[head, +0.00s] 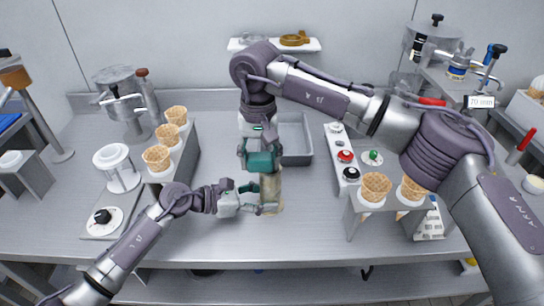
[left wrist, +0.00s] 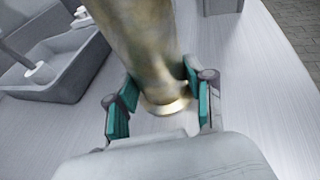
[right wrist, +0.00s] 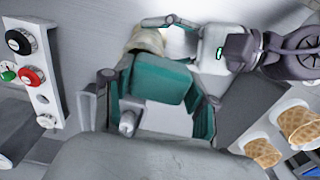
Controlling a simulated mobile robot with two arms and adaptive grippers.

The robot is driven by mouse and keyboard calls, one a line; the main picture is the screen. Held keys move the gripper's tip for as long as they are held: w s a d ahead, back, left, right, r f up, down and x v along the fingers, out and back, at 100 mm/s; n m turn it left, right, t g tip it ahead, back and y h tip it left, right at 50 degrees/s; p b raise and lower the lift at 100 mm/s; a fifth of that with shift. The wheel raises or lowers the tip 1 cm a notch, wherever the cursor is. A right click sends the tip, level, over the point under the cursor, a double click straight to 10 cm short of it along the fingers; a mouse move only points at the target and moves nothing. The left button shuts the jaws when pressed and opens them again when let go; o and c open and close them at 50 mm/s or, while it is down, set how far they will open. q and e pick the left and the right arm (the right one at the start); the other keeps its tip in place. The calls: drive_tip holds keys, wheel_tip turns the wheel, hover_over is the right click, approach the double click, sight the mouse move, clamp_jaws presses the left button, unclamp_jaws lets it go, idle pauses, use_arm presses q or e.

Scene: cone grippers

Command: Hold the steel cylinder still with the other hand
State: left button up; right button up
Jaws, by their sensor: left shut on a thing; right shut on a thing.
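The steel cylinder (head: 272,188) stands upright on the bench near the front, with a brassy sheen. In the left wrist view the cylinder (left wrist: 142,42) has a flared rim and lies between the teal pads. My left gripper (head: 260,199) is shut on it from the left, low down. The block hides the cylinder's top.
A grey tray (head: 308,150) lies behind the cylinder. A button panel (head: 338,167) and a stand with cones (head: 375,188) are to the right. A cone rack (head: 188,150) stands to the left. The bench front is clear around the cylinder.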

drive_tip(key=shift+d, duration=2.35)
wheel_tip(320, 180, up, 8)
drive_tip(key=shift+a, duration=0.15)
idle(0.7)
drive_tip(key=shift+r, duration=0.1)
idle(0.4)
drive_tip(key=shift+f, duration=0.2)
drive_tip(key=shift+f, duration=3.4)
drive_tip(key=shift+a+f, duration=0.25)
drive_tip(key=shift+a, duration=0.95)
drive_tip(key=shift+a+f, duration=0.25)
drive_tip(key=shift+a, duration=0.9)
drive_tip(key=shift+d, duration=2.5)
wheel_tip(320, 180, up, 8)
